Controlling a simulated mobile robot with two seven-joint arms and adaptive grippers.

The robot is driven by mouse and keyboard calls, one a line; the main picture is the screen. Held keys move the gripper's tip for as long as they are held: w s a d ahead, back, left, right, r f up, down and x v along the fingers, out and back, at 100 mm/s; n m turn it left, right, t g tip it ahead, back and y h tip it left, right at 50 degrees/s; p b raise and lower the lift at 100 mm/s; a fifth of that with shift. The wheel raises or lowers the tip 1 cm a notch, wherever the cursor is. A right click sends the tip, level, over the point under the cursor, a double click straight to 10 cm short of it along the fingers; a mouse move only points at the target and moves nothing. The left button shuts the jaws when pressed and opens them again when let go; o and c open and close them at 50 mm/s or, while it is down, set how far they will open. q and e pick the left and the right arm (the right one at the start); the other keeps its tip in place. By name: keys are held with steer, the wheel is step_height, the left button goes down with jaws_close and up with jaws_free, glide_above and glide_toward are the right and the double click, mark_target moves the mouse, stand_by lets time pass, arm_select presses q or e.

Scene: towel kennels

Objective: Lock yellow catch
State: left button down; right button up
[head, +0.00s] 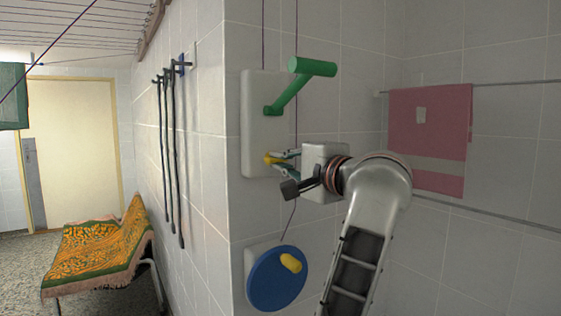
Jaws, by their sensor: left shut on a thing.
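The yellow catch (269,158) is a small yellow knob low on a white wall plate (258,112). Only its left end shows; the rest is hidden by the fingers. My left gripper (281,158) reaches it from the right, and its fingers are shut on the catch. A green crank handle (297,85) sticks out of the same plate above the catch. My right gripper is not in view.
Below is a blue disc (277,279) with a yellow knob (291,262). A pink towel (430,138) hangs on a rail at right. Dark leads (167,140) hang on the left wall. A cot with a patterned cover (97,250) stands at lower left.

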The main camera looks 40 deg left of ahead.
arm_select(q)
steer(key=c, duration=2.2)
jaws_free()
